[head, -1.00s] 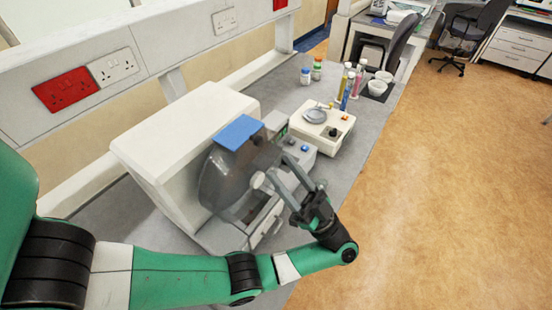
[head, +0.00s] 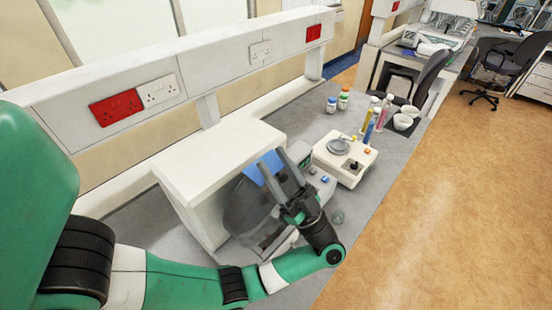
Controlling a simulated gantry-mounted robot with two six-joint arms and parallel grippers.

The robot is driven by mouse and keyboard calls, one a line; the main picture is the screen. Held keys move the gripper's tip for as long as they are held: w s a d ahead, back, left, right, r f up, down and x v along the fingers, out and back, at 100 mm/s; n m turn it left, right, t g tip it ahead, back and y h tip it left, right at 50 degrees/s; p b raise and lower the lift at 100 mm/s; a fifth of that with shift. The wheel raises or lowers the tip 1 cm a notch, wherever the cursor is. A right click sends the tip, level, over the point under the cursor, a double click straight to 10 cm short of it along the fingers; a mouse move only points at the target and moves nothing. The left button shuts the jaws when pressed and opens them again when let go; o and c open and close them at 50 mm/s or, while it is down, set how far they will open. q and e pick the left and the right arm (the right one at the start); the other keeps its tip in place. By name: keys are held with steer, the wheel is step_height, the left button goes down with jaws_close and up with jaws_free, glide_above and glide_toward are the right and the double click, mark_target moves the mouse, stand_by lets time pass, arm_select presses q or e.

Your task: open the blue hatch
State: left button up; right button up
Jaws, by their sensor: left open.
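The blue hatch (head: 268,160) is a flat blue panel on top of the dark grey drum (head: 245,206) of a cream machine (head: 213,165). It looks closed, but my gripper's fingers partly hide it. My left gripper (head: 272,165) is open and empty, with its two grey fingers pointing up in the picture across the hatch. I cannot tell whether a finger touches it. My right gripper is out of view.
Right of the machine is a cream device with a round dish (head: 340,146). Behind it stand two small bottles (head: 343,99), several coloured tubes (head: 378,116) and white cups (head: 403,122). The wall rail runs behind the bench.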

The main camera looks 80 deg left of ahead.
arm_select(q)
jaws_close()
stand_by(1.4)
